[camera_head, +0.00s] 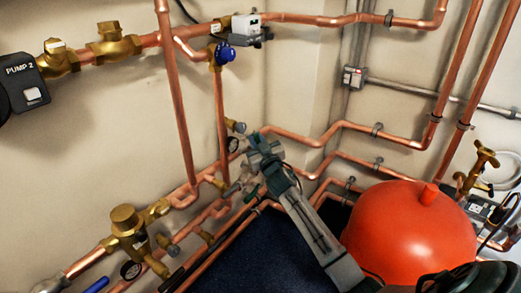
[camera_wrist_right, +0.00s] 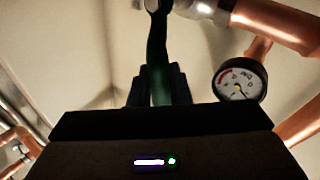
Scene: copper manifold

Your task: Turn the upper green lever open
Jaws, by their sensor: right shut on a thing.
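The upper green lever (camera_wrist_right: 157,62) runs up the middle of the right wrist view, between the two dark fingers of my right gripper (camera_wrist_right: 158,88). The gripper is shut on it. The lever's top end meets a metal valve fitting (camera_wrist_right: 200,8). In the head view my right gripper (camera_head: 260,158) is at the pipes in the middle and hides most of the valve there. A green piece (camera_head: 251,194) shows just below the gripper; I cannot tell which lever it belongs to. My left gripper is not in view.
A round gauge (camera_wrist_right: 240,80) sits close right of the gripper in the wrist view. Copper pipes (camera_head: 170,100) run along the wall. A red tank (camera_head: 410,232) stands right of my right arm. A brass valve (camera_head: 127,225) is at lower left. A blue knob (camera_head: 225,53) is above.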

